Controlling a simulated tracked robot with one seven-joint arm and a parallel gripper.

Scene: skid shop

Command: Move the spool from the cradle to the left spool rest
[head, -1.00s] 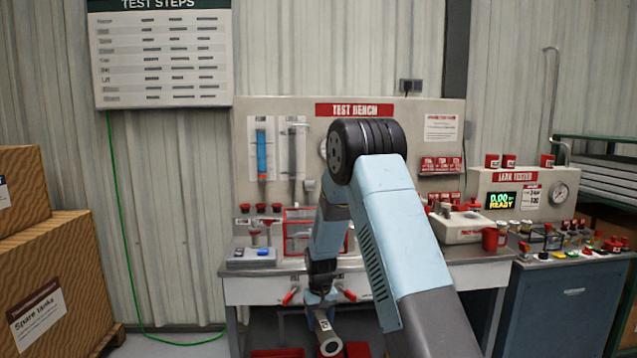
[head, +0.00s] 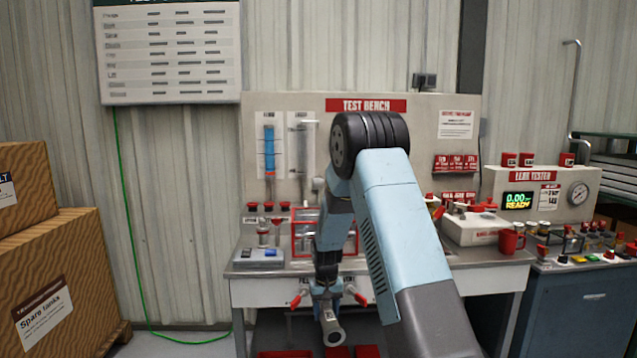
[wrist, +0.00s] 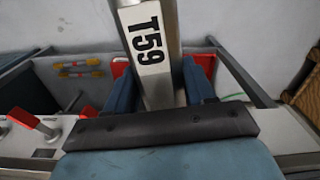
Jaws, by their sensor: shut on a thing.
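The spool (head: 333,328) is a grey metal tube with a round open end facing the head camera. In the wrist view the spool (wrist: 150,45) shows a white label reading T59. My gripper (head: 327,296) is shut on it, with a blue finger on each side of the tube in the wrist view. The spool hangs in front of the test bench, below the level of its top. I cannot make out the cradle or the left spool rest for certain.
The test bench (head: 262,272) has red-handled parts (head: 297,299) at its front edge. A red-framed box (head: 300,240) and a grey tray (head: 258,258) stand on top. Red bins (head: 285,353) lie below. Cardboard boxes (head: 70,260) stand at left, and a blue cabinet (head: 580,310) at right.

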